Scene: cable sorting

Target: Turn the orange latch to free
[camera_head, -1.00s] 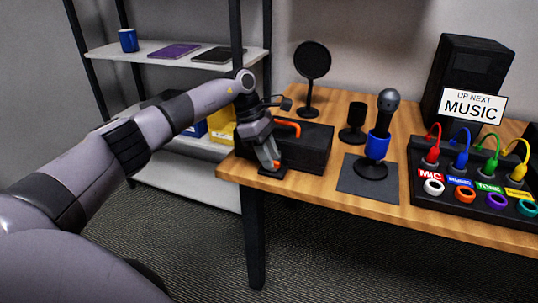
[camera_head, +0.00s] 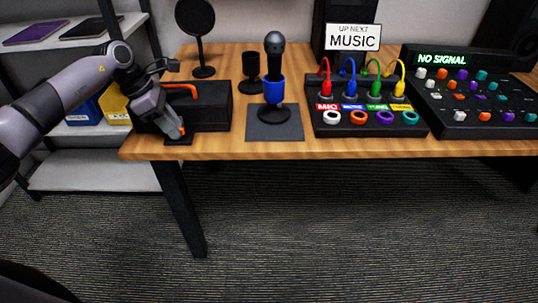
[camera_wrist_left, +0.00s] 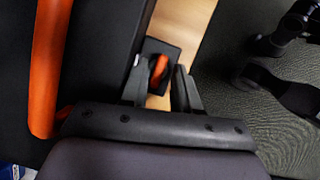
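The orange latch (camera_wrist_left: 158,70) sits on a small black plate (camera_wrist_left: 153,48) at the table's front left edge. In the head view the latch (camera_head: 182,131) shows only as a small orange bit by the fingertips. My left gripper (camera_head: 176,128) comes down over it from the left. In the left wrist view the fingers of my left gripper (camera_wrist_left: 159,72) stand apart, one on each side of the latch, with gaps visible. Whether either finger touches it is hard to tell. My right gripper is in neither view.
A black case (camera_head: 210,106) with an orange handle (camera_head: 181,88) stands close beside the gripper. A microphone (camera_head: 274,65) on a dark mat (camera_head: 262,131), a cable box (camera_head: 345,128) and a mixer reading NO SIGNAL (camera_head: 440,59) stand to the right. Shelves (camera_head: 90,180) are at left.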

